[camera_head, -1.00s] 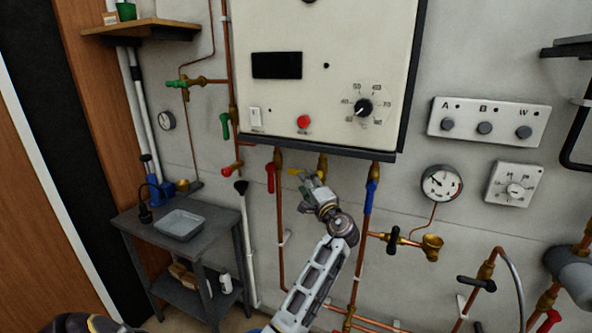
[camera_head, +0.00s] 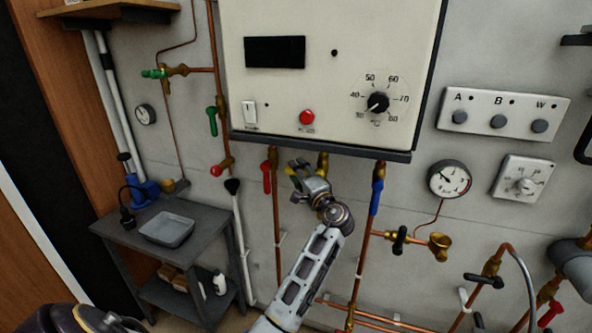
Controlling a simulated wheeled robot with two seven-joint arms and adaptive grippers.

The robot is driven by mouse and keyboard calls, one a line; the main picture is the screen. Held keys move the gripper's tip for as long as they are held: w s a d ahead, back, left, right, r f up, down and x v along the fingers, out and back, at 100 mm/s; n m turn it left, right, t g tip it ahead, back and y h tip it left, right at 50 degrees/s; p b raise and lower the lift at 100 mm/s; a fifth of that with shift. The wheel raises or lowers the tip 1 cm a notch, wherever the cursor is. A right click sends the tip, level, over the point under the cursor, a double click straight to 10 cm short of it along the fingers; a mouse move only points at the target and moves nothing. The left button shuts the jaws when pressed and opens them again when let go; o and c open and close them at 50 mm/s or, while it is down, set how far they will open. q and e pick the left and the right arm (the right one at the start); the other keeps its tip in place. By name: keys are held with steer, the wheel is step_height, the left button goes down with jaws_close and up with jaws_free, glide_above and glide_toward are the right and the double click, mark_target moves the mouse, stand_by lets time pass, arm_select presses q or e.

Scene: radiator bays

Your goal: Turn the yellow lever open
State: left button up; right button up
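The yellow lever (camera_head: 292,170) shows only as a small yellow patch below the boiler, beside the brass valve (camera_head: 323,162) on the middle pipe. My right gripper (camera_head: 297,181) is at the lever and covers most of it. Its fingers point left, and I cannot tell whether they touch or hold the lever. The lever's exact angle is hidden. My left arm (camera_head: 85,318) shows only at the bottom left edge, and its gripper is out of view.
A red lever (camera_head: 266,178) hangs close left of my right gripper, and a blue lever (camera_head: 376,196) hangs to the right. The boiler (camera_head: 320,75) is just above. A grey table (camera_head: 205,222) with a tray (camera_head: 167,229) stands at the left.

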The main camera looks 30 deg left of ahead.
arm_select(q)
steer(key=shift+s+d, duration=0.1)
steer(key=shift+c, duration=0.3)
arm_select(e)
steer(key=shift+d, duration=0.2)
arm_select(q)
jaws_close()
arm_select(e)
steer(key=shift+d, duration=0.2)
steer(key=shift+s+a, duration=0.1)
